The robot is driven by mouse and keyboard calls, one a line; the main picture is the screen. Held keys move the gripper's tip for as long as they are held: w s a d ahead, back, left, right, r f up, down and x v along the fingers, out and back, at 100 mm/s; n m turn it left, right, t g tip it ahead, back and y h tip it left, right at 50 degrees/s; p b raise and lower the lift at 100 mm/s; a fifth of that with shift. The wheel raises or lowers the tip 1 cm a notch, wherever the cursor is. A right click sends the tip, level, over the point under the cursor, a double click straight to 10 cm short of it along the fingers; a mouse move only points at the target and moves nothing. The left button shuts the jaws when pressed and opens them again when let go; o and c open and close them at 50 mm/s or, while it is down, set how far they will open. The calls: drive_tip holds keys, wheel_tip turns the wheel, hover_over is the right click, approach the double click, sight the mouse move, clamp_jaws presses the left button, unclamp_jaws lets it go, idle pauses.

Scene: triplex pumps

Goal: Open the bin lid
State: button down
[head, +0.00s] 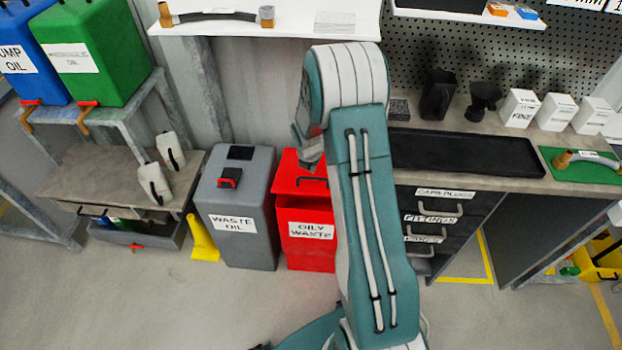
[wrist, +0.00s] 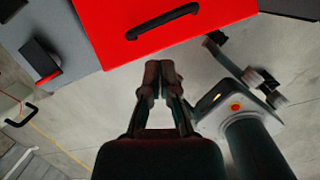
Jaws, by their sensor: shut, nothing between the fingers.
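The red oily waste bin (head: 306,232) stands on the floor, partly hidden behind my arm in the head view. Its red lid (head: 299,167) looks closed and has a black bar handle (head: 312,182). In the wrist view the red lid (wrist: 120,42) fills the top middle, with the black handle (wrist: 162,21) across it. My gripper (wrist: 164,66) is shut and empty. Its fingertips show below the handle, around the lid's near edge in the picture, apart from the handle. In the head view my arm hides most of the gripper.
A grey waste oil bin (head: 236,215) stands close on the left of the red bin. A yellow object (head: 203,240) is on the floor beside it. A bench with drawers (head: 441,225) stands to the right. A white shelf (head: 268,22) hangs above. The floor in front is clear.

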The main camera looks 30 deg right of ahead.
sight(312, 178)
drive_tip(key=f+n, duration=0.1)
drive_tip(key=f, duration=0.1)
drive_tip(key=w+f+n, duration=0.1)
drive_tip(key=f, duration=0.2)
drive_tip(key=d+f+n, duration=0.1)
drive_tip(key=f+n, duration=0.1)
drive_tip(key=shift+w+f, duration=0.35)
drive_tip(key=shift+f, duration=0.05)
drive_tip(key=shift+t, duration=0.3)
drive_tip(key=shift+w+d+r, duration=0.15)
drive_tip(key=shift+w+r, duration=0.05)
drive_tip(key=shift+r, duration=0.15)
idle(0.4)
